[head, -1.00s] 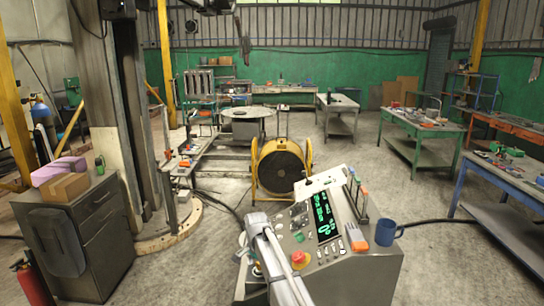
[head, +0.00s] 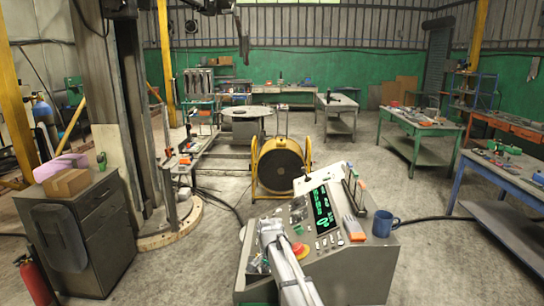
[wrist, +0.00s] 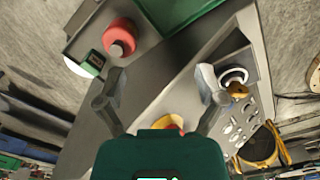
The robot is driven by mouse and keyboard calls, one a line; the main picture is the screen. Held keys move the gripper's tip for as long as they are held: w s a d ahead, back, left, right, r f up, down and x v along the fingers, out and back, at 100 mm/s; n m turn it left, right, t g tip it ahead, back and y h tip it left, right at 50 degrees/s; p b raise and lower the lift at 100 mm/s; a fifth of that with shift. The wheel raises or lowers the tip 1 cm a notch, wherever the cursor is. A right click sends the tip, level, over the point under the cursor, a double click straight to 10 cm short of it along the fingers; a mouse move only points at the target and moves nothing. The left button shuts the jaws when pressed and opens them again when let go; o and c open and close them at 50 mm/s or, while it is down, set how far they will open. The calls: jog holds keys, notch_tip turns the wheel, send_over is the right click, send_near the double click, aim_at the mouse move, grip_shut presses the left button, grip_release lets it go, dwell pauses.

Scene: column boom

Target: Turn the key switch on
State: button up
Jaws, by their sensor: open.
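A small brass key-like piece with a pale ring (wrist: 235,80) sits on the grey control panel in the wrist view, just right of my right fingertip; its turned position cannot be told. My gripper (wrist: 160,86) is open and empty, its two fingers spread over the bare panel surface. In the head view the grey control console (head: 345,270) stands in front of me, with a green lit display (head: 322,210) and a red stop button (head: 299,250) on yellow. My arm hides the console's left part and the fingertips there.
A blue mug (head: 384,223) stands on the console's right. A yellow drum fan (head: 280,165) stands behind it.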

jog(key=s+d+f+n+b, duration=0.3)
jog(key=s+d+f+b, duration=0.1)
jog(key=s+d, duration=0.5)
jog(key=s+d+f+n+b, duration=0.4)
jog(key=s+d, duration=0.5)
jog(key=s, duration=0.4)
jog(key=shift+s+f, duration=0.15)
jog(key=shift+f, duration=0.1)
dwell(1.0)
